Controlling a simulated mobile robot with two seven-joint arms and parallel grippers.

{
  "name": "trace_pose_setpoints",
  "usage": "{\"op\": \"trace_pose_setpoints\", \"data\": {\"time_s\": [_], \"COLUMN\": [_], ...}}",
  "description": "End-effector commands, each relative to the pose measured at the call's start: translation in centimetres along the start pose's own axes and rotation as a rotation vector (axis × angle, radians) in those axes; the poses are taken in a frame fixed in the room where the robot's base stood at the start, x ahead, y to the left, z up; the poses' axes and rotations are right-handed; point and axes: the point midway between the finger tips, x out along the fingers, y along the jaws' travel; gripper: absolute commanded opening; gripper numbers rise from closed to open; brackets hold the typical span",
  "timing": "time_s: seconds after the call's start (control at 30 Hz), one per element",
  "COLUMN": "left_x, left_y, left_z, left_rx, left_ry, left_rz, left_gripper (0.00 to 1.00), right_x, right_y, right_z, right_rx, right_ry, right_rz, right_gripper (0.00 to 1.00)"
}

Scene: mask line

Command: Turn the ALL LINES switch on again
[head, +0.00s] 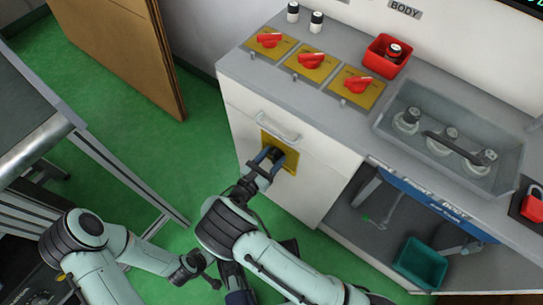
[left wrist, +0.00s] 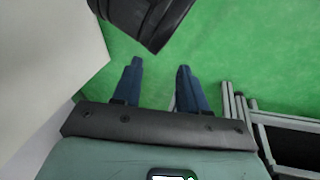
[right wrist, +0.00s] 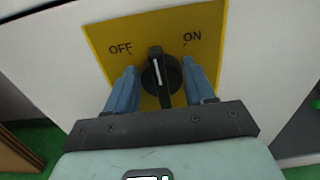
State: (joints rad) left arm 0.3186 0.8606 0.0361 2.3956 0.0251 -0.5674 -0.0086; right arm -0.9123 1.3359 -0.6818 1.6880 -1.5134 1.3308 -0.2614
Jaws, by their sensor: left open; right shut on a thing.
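The switch is a black knob (right wrist: 159,74) with a white line, on a yellow plate (right wrist: 205,20) marked OFF at left and ON at right. The white line points roughly up, between the two words. The plate (head: 290,163) is on the front of the white cabinet, largely hidden by my gripper in the head view. My right gripper (right wrist: 160,88) is shut on the knob, a finger on each side; it also shows in the head view (head: 267,158). My left gripper (left wrist: 156,75) is open and empty above the green floor.
Several red switches (head: 311,60) on yellow plates line the grey counter. A red box (head: 373,62) and a grey tray (head: 380,122) stand further right. A drawer handle (head: 278,125) sits above the switch. A teal bin (head: 420,262) is below. A grey table (head: 60,95) is at left.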

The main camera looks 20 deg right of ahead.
Motion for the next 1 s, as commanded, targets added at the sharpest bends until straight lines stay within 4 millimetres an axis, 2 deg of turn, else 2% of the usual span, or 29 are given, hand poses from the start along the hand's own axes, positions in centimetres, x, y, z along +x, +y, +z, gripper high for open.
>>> {"op": "trace_pose_setpoints", "data": {"time_s": [0.6, 1.0], "left_x": [-1.5, -1.8], "left_y": [0.5, 0.6], "left_z": [2.0, 2.4], "left_rx": [0.005, 0.005], "left_ry": [-0.059, -0.072], "left_rz": [0.003, 0.004], "left_gripper": [0.43, 0.43], "right_x": [-0.1, -0.1], "right_y": [-0.6, -0.7], "right_z": [-0.3, -0.5], "right_rx": [0.561, 0.774], "right_ry": [0.005, 0.005], "right_rz": [-0.001, -0.001], "right_gripper": [0.23, 0.23]}}
